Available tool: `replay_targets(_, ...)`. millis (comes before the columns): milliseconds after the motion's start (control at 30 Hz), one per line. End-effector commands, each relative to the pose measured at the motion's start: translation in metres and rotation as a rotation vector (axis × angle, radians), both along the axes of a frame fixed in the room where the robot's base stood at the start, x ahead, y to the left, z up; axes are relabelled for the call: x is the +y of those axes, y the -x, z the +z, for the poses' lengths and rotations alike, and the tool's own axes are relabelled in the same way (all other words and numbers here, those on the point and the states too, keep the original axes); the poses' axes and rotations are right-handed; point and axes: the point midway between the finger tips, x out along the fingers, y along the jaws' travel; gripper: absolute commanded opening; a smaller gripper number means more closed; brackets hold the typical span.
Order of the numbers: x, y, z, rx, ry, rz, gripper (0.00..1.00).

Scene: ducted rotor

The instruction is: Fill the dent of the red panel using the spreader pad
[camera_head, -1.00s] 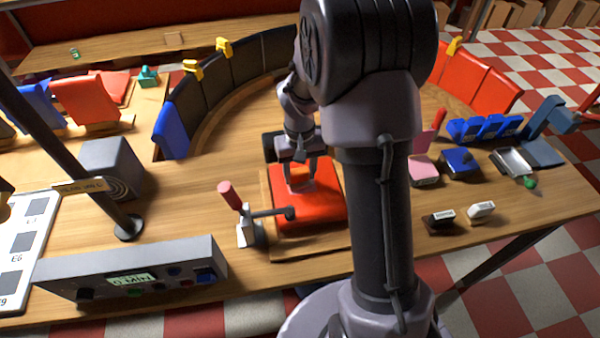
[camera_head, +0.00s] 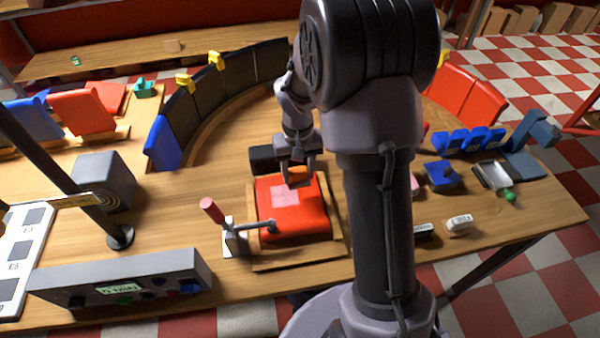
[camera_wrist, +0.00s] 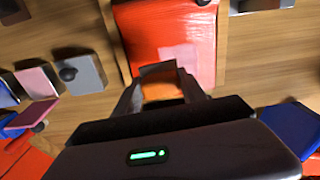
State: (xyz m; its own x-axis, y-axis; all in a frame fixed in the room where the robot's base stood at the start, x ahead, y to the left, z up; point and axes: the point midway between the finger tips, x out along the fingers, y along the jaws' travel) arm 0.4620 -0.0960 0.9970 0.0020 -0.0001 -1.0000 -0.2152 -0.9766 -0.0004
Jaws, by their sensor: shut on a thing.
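The red panel (camera_head: 291,222) lies on a wooden board on the bench, with a toggle clamp (camera_head: 236,238) reaching over its left front edge. A pale pink patch (camera_head: 285,195) marks its surface; the panel (camera_wrist: 172,28) and patch (camera_wrist: 180,54) also show in the wrist view. My gripper (camera_head: 300,180) is over the panel's back right part, beside the patch. In the wrist view my gripper (camera_wrist: 160,90) is shut on a small orange-brown piece (camera_wrist: 160,84), apparently the spreader pad. It is mostly hidden, and I cannot tell whether it touches the panel.
A grey control box (camera_head: 120,283) with a green display stands at the front left. A grey block (camera_head: 104,180) and dark post stand behind it. A blue knobbed block (camera_head: 441,176), a metal tray (camera_head: 491,176) and a white block (camera_head: 459,225) lie to the right.

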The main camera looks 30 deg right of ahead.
Motion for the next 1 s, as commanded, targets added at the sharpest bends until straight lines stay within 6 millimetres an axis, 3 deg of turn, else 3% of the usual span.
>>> replay_targets(300, 0.004, -0.002, 0.026, 0.0, 0.0, 0.0, 0.11)
replay_targets(1000, 0.004, -0.002, 0.025, 0.0, 0.0, 0.0, 0.11)
